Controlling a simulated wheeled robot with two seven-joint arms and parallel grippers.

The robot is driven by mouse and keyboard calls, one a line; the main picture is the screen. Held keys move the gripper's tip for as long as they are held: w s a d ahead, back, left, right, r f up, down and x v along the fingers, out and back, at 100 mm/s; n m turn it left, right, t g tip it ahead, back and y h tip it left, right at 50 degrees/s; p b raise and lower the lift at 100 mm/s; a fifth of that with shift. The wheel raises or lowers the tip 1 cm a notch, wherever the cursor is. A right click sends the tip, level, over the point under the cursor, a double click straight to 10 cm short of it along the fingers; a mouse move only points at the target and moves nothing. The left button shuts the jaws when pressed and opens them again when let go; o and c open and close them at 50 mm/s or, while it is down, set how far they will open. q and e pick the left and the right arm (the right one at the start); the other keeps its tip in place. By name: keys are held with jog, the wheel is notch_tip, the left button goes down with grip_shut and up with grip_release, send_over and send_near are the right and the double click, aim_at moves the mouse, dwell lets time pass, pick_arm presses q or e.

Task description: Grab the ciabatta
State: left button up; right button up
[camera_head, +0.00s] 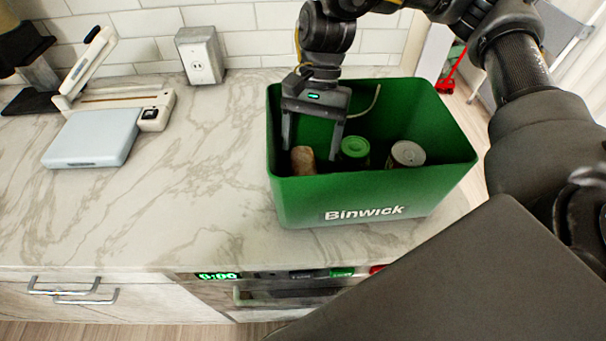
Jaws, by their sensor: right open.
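A brown, bread-like piece that looks like the ciabatta (303,160) is inside the green Binwick bin (350,200), at its left end near the front wall. The front wall hides its lower part. My right gripper (311,150) points down into the bin from above, with its jaws apart. One finger is at the left of the bread and the other at its right. I cannot tell whether either finger touches it. My left gripper is not in view.
In the bin, a green-lidded can (355,147) stands just right of the gripper, and a grey-lidded can (408,154) stands farther right. A pale blue and cream appliance (95,138) sits at the left. The marble counter (200,180) between is clear. An outlet box (201,55) stands by the wall.

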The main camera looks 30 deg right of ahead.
aim_at(305, 167)
jog(key=shift+p+x, duration=0.5)
jog(key=shift+x, duration=2.4)
jog(key=shift+a+r, duration=0.1)
jog(key=shift+a, duration=0.05)
jog(key=shift+c, duration=0.2)
jog(key=c, duration=1)
